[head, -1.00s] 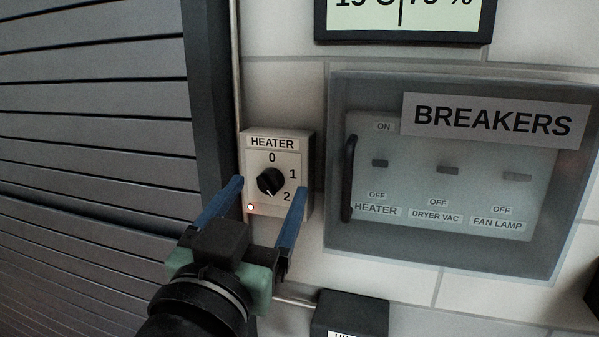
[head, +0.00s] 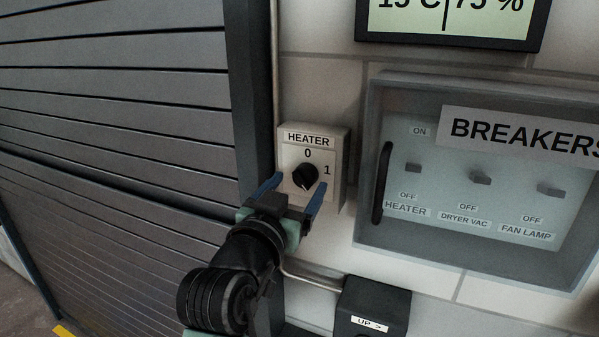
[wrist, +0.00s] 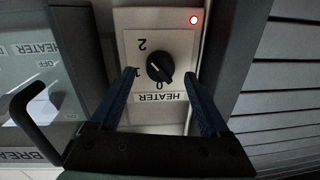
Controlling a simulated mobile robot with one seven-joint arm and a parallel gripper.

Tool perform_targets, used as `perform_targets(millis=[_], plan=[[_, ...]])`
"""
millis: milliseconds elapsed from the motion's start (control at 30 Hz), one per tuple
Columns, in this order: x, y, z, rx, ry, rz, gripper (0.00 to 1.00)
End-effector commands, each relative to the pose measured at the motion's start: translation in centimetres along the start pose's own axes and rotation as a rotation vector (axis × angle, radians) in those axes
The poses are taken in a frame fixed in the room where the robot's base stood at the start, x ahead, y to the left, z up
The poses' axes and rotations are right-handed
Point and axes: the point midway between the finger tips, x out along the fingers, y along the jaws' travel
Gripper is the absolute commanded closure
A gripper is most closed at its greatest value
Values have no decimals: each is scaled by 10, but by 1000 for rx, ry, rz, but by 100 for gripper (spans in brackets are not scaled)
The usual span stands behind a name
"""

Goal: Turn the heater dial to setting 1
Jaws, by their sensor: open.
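The heater dial is a black round knob (head: 305,177) on a pale box labelled HEATER (head: 337,160), with 0 above it and 1 to its right. In the head view the 2 is hidden behind a finger. A pale pointer mark shows on the knob, but I cannot tell for sure which number it points at. My gripper (head: 297,182) is open, its blue fingers either side of the knob. In the wrist view, which is upside down, the knob (wrist: 159,67) sits between the fingertips (wrist: 159,76) with gaps on both sides. I see no contact.
A breaker box (head: 367,200) with a clear cover and dark handle (head: 382,183) is to the right. A grey shutter (head: 120,110) is to the left. A black box marked UP (head: 373,305) is below. A red lamp (wrist: 194,20) is lit on the heater box.

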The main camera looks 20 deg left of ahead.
Motion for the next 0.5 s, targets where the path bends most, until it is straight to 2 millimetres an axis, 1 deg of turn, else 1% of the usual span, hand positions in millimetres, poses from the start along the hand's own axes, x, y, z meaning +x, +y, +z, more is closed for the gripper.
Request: perform_targets(millis=[33, 100, 200, 500], plan=[[6, 0, -2, 1, -1, 1, 20], [11, 0, -2, 0, 0, 1, 20], [16, 0, -1, 0, 0, 0, 20], [18, 0, 0, 0, 1, -1, 20]])
